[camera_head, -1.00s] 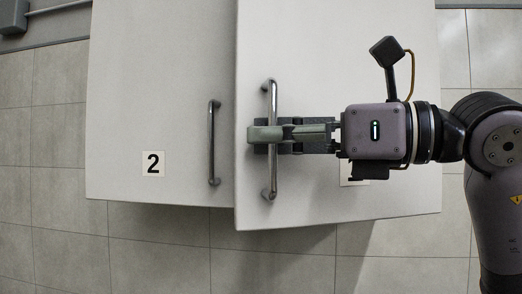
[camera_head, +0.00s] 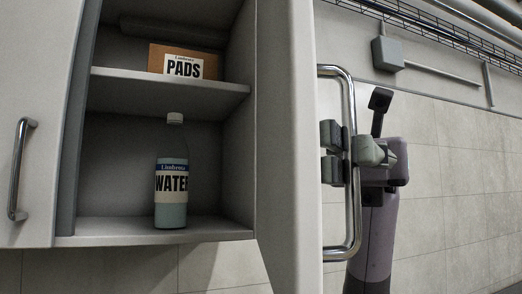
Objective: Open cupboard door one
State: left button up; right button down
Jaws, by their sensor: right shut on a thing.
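Cupboard door one (camera_head: 286,150) stands swung wide open, seen nearly edge-on at the right of the cupboard. Its tall metal bar handle (camera_head: 351,225) is on the door's outer face. My right gripper (camera_head: 342,152) is shut on the handle near its middle, with the fingers around the bar. My right arm comes up from below, right of the door. The door's label is out of sight. My left gripper is not in view.
Inside the open cupboard, a water bottle (camera_head: 172,185) stands on the lower shelf (camera_head: 110,230) and a box labelled pads (camera_head: 184,62) sits on the upper shelf. The other door (camera_head: 38,90) is shut at left. A tiled wall (camera_head: 460,160) lies behind my arm.

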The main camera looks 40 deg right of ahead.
jog(key=shift+s+d+n+g+h, duration=0.2)
jog(key=shift+s+d+n+g, duration=0.25)
jog(key=shift+d, duration=0.3)
jog(key=shift+s+d+n+g+h, duration=0.2)
jog(key=shift+s+d+g, duration=0.15)
jog(key=shift+d+g, duration=0.3)
jog(key=shift+s+d+n+g+h, duration=0.2)
jog(key=shift+s+d+n+g, duration=0.2)
jog(key=shift+d, duration=0.45)
jog(key=c, duration=2)
grip_release()
jog(key=shift+o, duration=0.2)
jog(key=v, duration=1.2)
